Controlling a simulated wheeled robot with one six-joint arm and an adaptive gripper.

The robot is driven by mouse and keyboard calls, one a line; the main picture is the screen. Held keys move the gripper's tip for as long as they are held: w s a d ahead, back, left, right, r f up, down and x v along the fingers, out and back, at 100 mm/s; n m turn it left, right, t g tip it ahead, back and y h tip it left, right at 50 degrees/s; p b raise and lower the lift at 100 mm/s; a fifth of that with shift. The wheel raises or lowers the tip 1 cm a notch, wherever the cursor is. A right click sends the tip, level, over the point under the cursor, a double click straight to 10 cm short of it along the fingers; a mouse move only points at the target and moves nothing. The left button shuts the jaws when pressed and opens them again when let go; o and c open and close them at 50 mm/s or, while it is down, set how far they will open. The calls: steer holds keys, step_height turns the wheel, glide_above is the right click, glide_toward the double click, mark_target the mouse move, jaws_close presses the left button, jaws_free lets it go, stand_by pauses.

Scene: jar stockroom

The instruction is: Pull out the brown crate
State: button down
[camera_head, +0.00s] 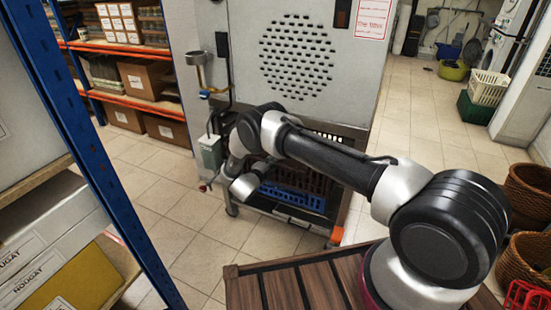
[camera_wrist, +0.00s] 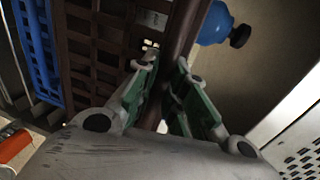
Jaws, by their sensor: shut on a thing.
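The brown crate (camera_wrist: 95,40) fills the upper left of the wrist view, with its slotted wall and a dark rim. My gripper (camera_wrist: 167,66) has its green-padded fingers on either side of that rim and is shut on it. In the head view the brown crate (camera_head: 302,178) shows partly under the grey cabinet, above a blue crate (camera_head: 290,198). My arm hides much of it there, and the fingertips cannot be made out.
The grey perforated cabinet (camera_head: 335,85) stands over the crates. A blue round object with a black knob (camera_wrist: 213,25) is close to the fingers. A wooden slatted surface (camera_head: 290,287) lies in front. Tiled floor (camera_head: 185,225) is open to the left.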

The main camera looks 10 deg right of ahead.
steer(key=f+v, duration=0.2)
steer(key=v, duration=0.8)
steer(key=f+v, duration=0.2)
steer(key=v, duration=0.8)
steer(key=shift+s+a, duration=0.3)
steer(key=shift+s, duration=0.15)
steer(key=c, duration=1.5)
jaws_free()
steer(key=shift+o, duration=0.2)
steer(key=v, duration=1.2)
steer(key=shift+a, duration=0.1)
